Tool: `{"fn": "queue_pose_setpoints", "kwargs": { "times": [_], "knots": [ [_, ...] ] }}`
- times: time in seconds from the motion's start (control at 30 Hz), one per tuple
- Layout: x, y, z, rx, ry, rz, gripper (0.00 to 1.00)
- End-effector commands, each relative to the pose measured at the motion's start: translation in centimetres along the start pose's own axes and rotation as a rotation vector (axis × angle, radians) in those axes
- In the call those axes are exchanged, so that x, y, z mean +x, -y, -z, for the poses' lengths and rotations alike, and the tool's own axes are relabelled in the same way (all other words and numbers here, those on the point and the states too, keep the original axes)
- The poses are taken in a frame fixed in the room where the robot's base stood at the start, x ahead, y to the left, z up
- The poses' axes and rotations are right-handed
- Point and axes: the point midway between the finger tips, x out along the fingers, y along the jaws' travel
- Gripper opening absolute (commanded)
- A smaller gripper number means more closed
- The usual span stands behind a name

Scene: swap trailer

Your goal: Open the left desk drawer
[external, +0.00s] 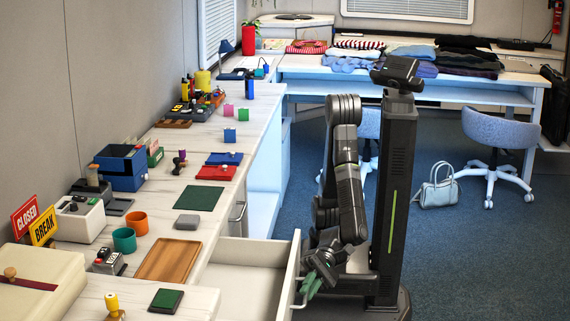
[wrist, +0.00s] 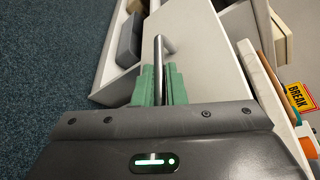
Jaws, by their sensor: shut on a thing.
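The desk drawer (external: 240,280) stands pulled out from under the worktop, and its pale inside shows in the external view. In the wrist view the fingers (wrist: 159,84) are shut around the metal handle (wrist: 158,62), one on each side. The far end of the handle shows past the fingers.
The worktop (external: 206,234) beside the drawer holds a wooden tray (external: 169,260), a grey block (external: 187,222), a green mat (external: 195,198) and a teal cup (external: 124,240). Blue chairs (external: 497,145) and a light bag (external: 437,186) are behind my base. Blue carpet to the right is clear.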

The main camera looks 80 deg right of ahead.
Motion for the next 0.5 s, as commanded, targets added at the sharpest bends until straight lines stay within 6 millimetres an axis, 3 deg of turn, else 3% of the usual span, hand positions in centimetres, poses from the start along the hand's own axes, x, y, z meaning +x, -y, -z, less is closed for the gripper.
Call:
{"fn": "queue_pose_setpoints", "kwargs": {
  "times": [0.2, 0.5],
  "knots": [
    [-0.50, -0.98, -1.34, 0.000, 0.001, -0.001, 0.00],
    [-0.54, -1.04, -1.48, 0.001, 0.000, 0.001, 0.00]
  ]
}}
